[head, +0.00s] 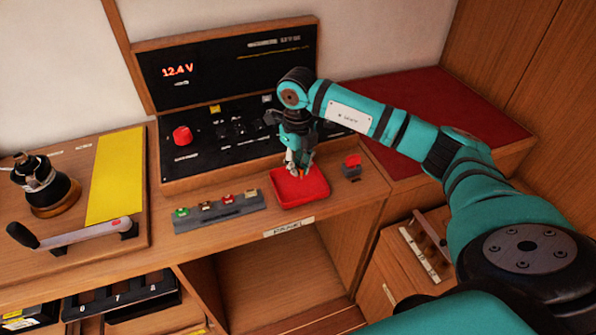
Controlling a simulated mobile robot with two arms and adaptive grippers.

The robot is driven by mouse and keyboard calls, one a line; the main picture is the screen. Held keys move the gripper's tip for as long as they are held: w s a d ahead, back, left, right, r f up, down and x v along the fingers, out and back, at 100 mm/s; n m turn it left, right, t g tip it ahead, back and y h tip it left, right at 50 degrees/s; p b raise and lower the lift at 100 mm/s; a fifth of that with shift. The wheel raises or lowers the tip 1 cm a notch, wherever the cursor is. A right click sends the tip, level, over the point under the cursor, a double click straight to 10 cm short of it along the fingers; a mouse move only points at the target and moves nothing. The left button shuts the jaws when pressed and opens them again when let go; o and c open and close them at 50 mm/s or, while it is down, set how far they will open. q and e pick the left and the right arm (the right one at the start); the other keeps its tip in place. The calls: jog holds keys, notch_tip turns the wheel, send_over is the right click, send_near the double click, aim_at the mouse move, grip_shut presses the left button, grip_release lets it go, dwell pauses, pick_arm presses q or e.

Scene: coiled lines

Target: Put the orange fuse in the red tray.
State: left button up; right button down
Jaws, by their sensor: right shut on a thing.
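The red tray (299,188) sits on the wooden counter in front of the black panel in the head view. My right gripper (297,171) is over the tray, pointing down, and is shut on the orange fuse (302,173). Only a small bit of orange shows between the fingertips; the fingers hide the rest. I cannot tell whether the fuse touches the tray floor. My left gripper is not in view.
A grey fuse holder (219,211) with several coloured fuses stands left of the tray. A small block with a red top (352,164) stands close on the right. Behind are the panel and its red knob (182,135). A winch and a crank handle (75,238) lie at left.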

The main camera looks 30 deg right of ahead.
notch_tip(320, 180, down, 3)
jog(key=shift+s+r+p, duration=0.1)
jog(key=shift+p, duration=0.6)
jog(key=shift+f, duration=0.45)
jog(key=c, duration=1.4)
grip_release()
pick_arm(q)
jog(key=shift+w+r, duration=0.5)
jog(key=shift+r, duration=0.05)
